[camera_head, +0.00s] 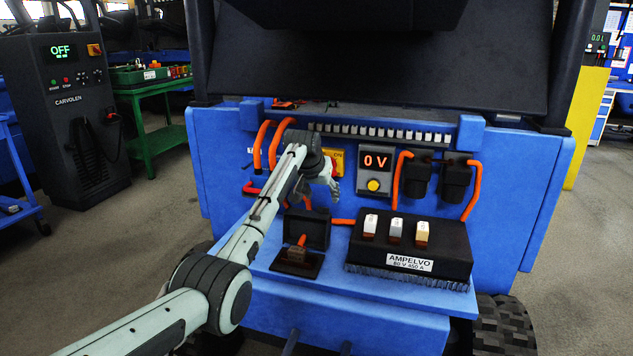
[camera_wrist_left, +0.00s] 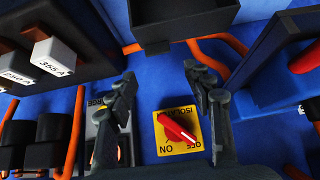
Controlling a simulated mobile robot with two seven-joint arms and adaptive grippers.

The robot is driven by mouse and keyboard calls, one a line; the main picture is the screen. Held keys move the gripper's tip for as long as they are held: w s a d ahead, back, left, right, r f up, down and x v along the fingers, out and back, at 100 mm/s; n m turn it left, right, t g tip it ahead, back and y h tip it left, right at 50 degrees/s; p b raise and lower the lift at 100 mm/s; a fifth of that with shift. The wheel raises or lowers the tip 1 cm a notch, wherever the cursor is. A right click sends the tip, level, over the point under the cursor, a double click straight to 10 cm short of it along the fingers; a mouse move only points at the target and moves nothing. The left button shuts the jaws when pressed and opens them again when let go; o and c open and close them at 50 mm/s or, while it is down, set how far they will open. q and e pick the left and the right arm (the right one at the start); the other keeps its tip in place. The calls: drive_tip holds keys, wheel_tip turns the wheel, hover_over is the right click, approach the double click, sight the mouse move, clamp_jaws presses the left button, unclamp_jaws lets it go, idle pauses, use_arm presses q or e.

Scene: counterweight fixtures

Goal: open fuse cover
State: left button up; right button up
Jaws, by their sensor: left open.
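A small black box (camera_head: 307,228), which looks like the fuse cover, stands on the blue front ledge. What seems to be the same dark box (camera_wrist_left: 180,22) shows at the top of the left wrist view. My left gripper (camera_head: 334,178) is above and behind it, near the blue panel. In the left wrist view my left gripper (camera_wrist_left: 165,95) is open and empty. A yellow isolator plate with a red knob (camera_wrist_left: 178,130) shows between and beyond its fingers. My right gripper is not in view.
A black block (camera_head: 410,250) labelled AMPELVO holds three fuses right of the box. Orange cables run along the panel.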

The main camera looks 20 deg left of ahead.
use_arm(q)
drive_tip(key=v, duration=0.7)
drive_tip(key=shift+s+r, duration=0.2)
drive_tip(key=shift+r, duration=0.05)
